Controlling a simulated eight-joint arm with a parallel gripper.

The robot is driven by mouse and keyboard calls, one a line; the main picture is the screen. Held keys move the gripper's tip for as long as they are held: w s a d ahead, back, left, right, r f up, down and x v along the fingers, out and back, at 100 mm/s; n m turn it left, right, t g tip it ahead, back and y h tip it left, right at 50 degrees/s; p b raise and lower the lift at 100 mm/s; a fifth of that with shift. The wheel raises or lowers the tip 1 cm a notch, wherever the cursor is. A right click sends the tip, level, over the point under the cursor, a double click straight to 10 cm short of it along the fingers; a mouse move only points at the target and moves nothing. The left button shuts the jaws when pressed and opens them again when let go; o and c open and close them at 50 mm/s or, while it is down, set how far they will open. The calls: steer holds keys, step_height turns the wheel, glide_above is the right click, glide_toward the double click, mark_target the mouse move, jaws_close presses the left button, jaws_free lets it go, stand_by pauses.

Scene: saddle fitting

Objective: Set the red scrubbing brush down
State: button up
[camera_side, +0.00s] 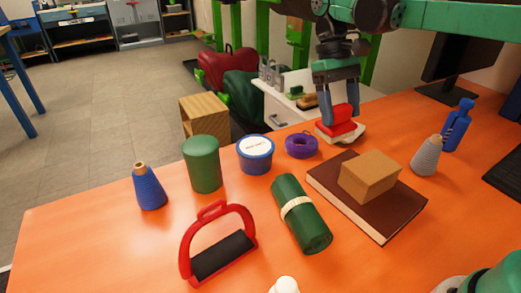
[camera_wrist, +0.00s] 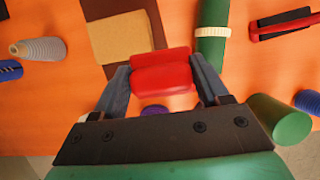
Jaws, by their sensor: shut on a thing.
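The red scrubbing brush (camera_side: 341,122) is upright, with its pale bristles facing down, at the back of the orange table behind the brown book. My gripper (camera_side: 339,108) is above it, pointing down, with its two dark fingers on either side of the red handle. In the wrist view the red brush (camera_wrist: 162,75) sits between the fingertips (camera_wrist: 163,78), and the gripper is shut on it. The bristles are at or very near the tabletop; I cannot tell whether they touch it. The bristles are hidden in the wrist view.
A brown book (camera_side: 385,223) with a tan block (camera_side: 370,176) lies in front. A purple ring (camera_side: 301,145) and a blue tub (camera_side: 255,154) are to the left. A green roll (camera_side: 301,214) lies nearer. A grey cone (camera_side: 426,156) stands right. The table's back edge is close behind the brush.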

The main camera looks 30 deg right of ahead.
steer(key=s+d+r+m+t+y, duration=0.2)
steer(key=d+r+m+y, duration=0.1)
steer(key=d+m, duration=0.7)
step_height(320, 180, up, 2)
steer(key=m+t+y, duration=0.2)
steer(key=m, duration=0.6)
glide_above(399, 178)
step_height(399, 178, down, 20)
steer(key=shift+r, duration=0.15)
steer(key=o, duration=1.3)
